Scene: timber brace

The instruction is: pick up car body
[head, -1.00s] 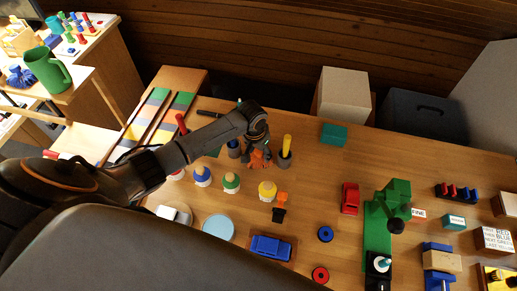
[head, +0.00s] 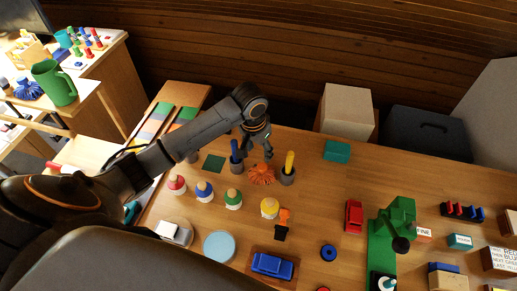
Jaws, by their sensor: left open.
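A blue car-shaped block (head: 272,264) lies on a brown wooden tray (head: 251,279) at the bottom centre of the head view. A red car-shaped block (head: 354,216) lies on the table to its upper right. I cannot tell for certain which one is the car body. My left gripper (head: 257,148) is open and empty at the back of the table, just above and behind an orange ridged piece (head: 261,174). It is well away from both cars. My right gripper does not show.
Several peg figures (head: 204,191) stand in a row. A green machine (head: 394,225) stands right of the red car. A light blue disc (head: 219,246) lies left of the tray.

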